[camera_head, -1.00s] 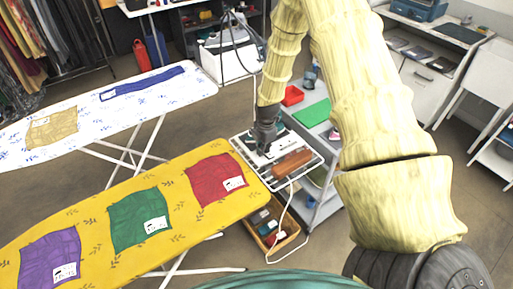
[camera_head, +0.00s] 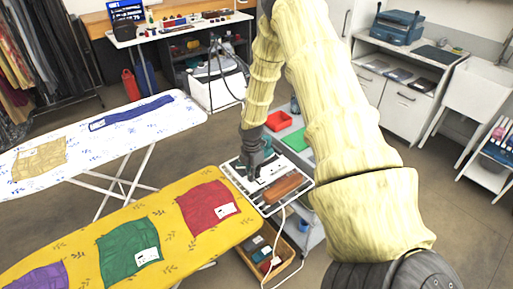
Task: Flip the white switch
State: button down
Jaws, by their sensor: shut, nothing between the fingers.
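My gripper (camera_head: 252,176) points down at the left part of a white-edged rack (camera_head: 268,208) at the end of the yellow ironing board. It is shut and empty, close above or at the rack; contact cannot be told. A brown-orange block-like thing (camera_head: 283,187) lies on the rack, right of the gripper, with a white cord (camera_head: 283,222) running down from it. Small white and dark parts (camera_head: 270,169) show beside the fingers. I cannot make out which of them, if any, is the white switch; the gripper hides part of this area.
The yellow ironing board (camera_head: 165,222) holds folded purple, green and red cloths. A wooden crate (camera_head: 275,265) stands below the rack. A cart with a red tray (camera_head: 279,120) and green mat (camera_head: 294,142) is behind. Open floor lies right.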

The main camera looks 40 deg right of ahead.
jog(key=shift+s+f, duration=0.25)
jog(key=shift+s, duration=0.15)
jog(key=shift+s+a+p, duration=0.1)
jog(key=shift+s+p, duration=0.3)
jog(key=shift+s, duration=0.35)
jog(key=r+p, duration=0.1)
jog(key=w+r+p, duration=0.1)
jog(key=r, duration=0.2)
jog(key=shift+w+r+p, duration=0.15)
jog(key=shift+w+p, duration=0.15)
jog(key=shift+p, duration=0.1)
notch_tip(320, 180, up, 10)
jog(key=w+b, duration=0.1)
jog(key=b, duration=0.2)
jog(key=shift+w+r+b, duration=0.15)
jog(key=shift+w+b, duration=0.2)
jog(key=shift+w, duration=0.05)
